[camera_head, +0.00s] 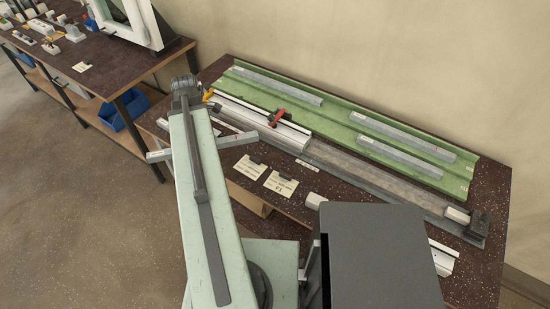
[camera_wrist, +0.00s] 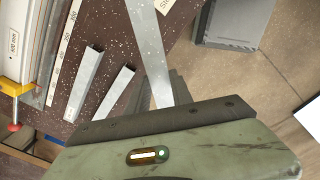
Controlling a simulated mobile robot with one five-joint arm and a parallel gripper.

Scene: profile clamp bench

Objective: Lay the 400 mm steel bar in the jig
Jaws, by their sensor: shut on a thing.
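A pale grey steel bar (camera_wrist: 148,50) runs up from my gripper (camera_wrist: 163,98) in the wrist view. In the head view the bar (camera_head: 237,139) sticks out on both sides of my arm, above the front edge of the bench. My gripper is shut on it; my arm hides the grip in the head view. I cannot read its length. The jig (camera_head: 375,178) is a long grey channel along the bench, with a dark end block (camera_head: 478,226) at its right. A white profile (camera_head: 262,122) and a red clamp (camera_head: 279,117) are at its left part.
A green tray (camera_head: 338,130) behind the jig holds several grey bars (camera_head: 405,136). Label cards (camera_head: 281,183) and a short pale block (camera_head: 314,200) lie in front of the jig. Two short grey pieces (camera_wrist: 85,84) lie on the bench in the wrist view. Another bench (camera_head: 110,60) stands left.

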